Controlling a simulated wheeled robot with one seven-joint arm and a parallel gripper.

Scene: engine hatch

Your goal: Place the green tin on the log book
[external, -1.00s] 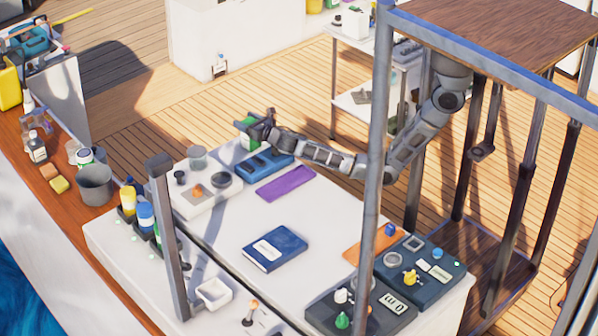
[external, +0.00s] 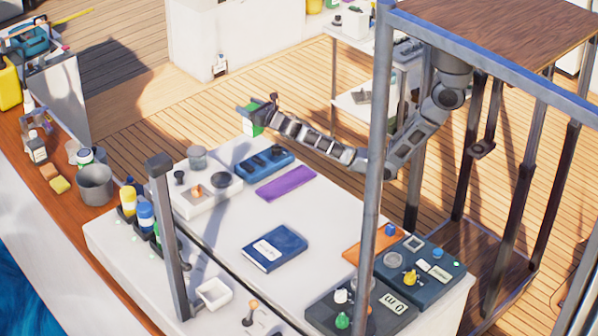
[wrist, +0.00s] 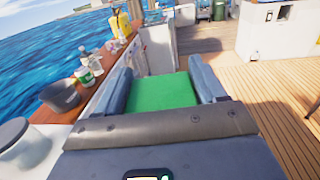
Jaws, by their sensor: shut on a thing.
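The green tin (external: 252,126) is in my gripper (external: 250,108), lifted above the back end of the white table in the external view. In the wrist view the tin's green face (wrist: 161,92) fills the gap between the two fingers of my gripper (wrist: 165,82). The gripper is shut on it. The log book (external: 275,247), dark blue with a white label, lies flat on the middle of the white table, apart from the gripper and nearer the camera. Nothing lies on it.
A purple flat piece (external: 286,183) and a blue tray (external: 263,160) lie behind the log book. A grey post (external: 168,240) stands at the left and a frame post (external: 373,180) at the right. Dark panels with knobs (external: 362,305) fill the right corner.

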